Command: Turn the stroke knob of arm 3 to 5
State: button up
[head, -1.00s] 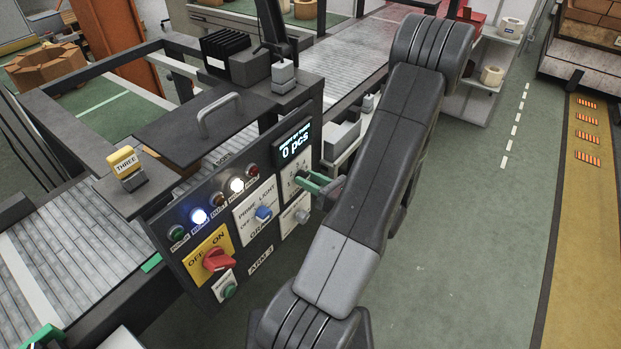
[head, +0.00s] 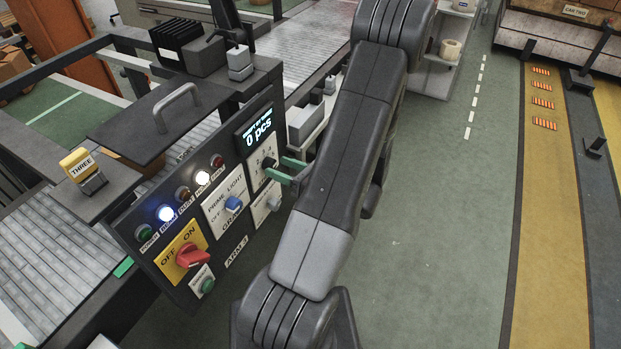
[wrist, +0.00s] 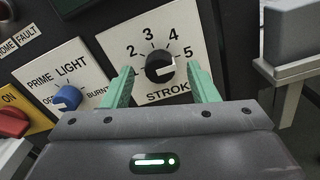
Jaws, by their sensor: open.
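The stroke knob (wrist: 159,67) is a black dial on a white plate marked 1 to 5, labelled STROKE. A pale mark shows on its right side, toward the 5; I cannot tell its exact setting. In the head view the knob (head: 268,163) sits on the dark panel labelled ARM 3 (head: 236,252), below the display. My gripper (head: 284,171) is open in front of the knob. In the wrist view its green fingers stand left and right of the knob with gaps, and I cannot tell how far they are from the plate.
Left of the stroke plate is the blue prime-light knob (wrist: 68,97). The red on/off switch (head: 194,257) and a green button (head: 208,286) are lower on the panel. A black display (head: 257,131) reads 0 pcs. Open green floor (head: 430,230) lies to the right.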

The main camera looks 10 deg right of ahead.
jog(key=b+v, duration=0.1)
jog(key=v, duration=1.1)
jog(key=p+x, duration=0.1)
jog(key=x, duration=1.2)
jog(key=shift+w+a, duration=0.15)
jog(key=shift+a, duration=0.1)
jog(key=shift+d, duration=0.15)
